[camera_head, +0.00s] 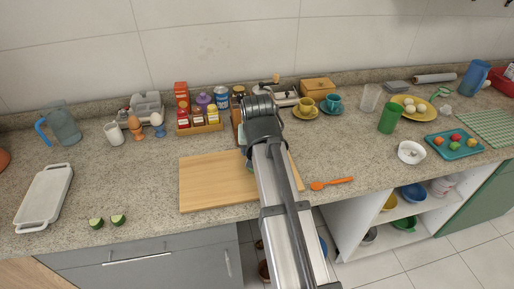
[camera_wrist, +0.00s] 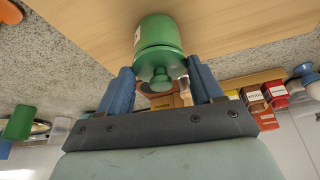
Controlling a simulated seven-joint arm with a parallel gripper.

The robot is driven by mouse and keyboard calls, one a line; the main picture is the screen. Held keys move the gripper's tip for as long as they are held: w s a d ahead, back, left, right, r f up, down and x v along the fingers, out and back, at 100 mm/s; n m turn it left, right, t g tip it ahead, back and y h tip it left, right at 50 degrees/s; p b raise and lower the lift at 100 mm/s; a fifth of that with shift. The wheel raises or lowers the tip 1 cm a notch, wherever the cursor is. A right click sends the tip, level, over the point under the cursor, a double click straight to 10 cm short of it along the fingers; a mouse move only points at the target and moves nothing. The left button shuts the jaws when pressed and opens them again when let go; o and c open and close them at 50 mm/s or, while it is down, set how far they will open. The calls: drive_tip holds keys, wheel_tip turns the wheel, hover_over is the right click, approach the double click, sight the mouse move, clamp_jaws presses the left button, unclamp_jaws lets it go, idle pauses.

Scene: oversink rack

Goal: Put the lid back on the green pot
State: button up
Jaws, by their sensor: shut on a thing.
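The green pot (camera_wrist: 157,30) shows in the wrist view by the wooden board (camera_wrist: 95,18). Its green lid (camera_wrist: 158,57), with a round knob (camera_wrist: 160,79), faces my gripper and lies against or very close to the pot's rim; I cannot tell whether it is fully seated. My gripper (camera_wrist: 161,76) has its two blue fingers on either side of the lid and is shut on it. In the head view my gripper (camera_head: 262,108) is over the board's (camera_head: 215,180) right part, and my arm hides most of the pot.
A spice rack (camera_head: 200,127) with several jars stands behind the board. A green cup (camera_head: 389,117), a white bowl (camera_head: 411,152) and an orange spoon (camera_head: 331,184) are to the right. A white tray (camera_head: 44,197) lies at the left. The board's left part is bare.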

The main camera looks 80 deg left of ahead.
drive_tip(key=o, duration=1.1)
drive_tip(key=shift+o, duration=0.5)
drive_tip(key=shift+r, duration=0.1)
drive_tip(key=shift+r, duration=3.4)
drive_tip(key=shift+c, duration=0.3)
clamp_jaws()
drive_tip(key=shift+f, duration=2.25)
